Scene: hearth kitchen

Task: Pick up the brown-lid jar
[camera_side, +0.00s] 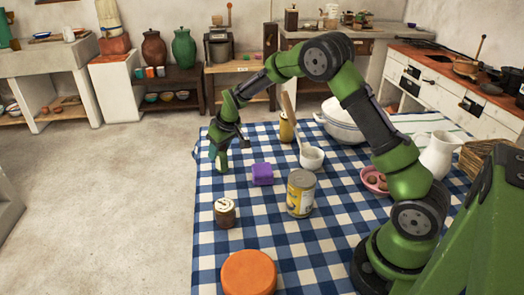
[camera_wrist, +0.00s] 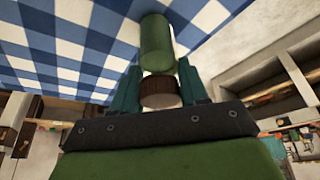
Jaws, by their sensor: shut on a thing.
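The brown-lid jar shows in the wrist view with a green body (camera_wrist: 157,42) and a brown lid (camera_wrist: 158,88). The lid sits between the two teal fingers of my gripper (camera_wrist: 157,76), which is shut on the jar. In the side view the green jar (camera_side: 221,162) hangs below my gripper (camera_side: 220,147) at the left part of the blue checked table. The fingers and wrist hide its top there. I cannot tell whether its base touches the cloth.
A purple block (camera_side: 262,174), a yellow-labelled can (camera_side: 300,194) and a small brown jar with a pale top (camera_side: 225,213) stand nearby. An orange round thing (camera_side: 249,272) lies at the front. The table's left edge is close.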

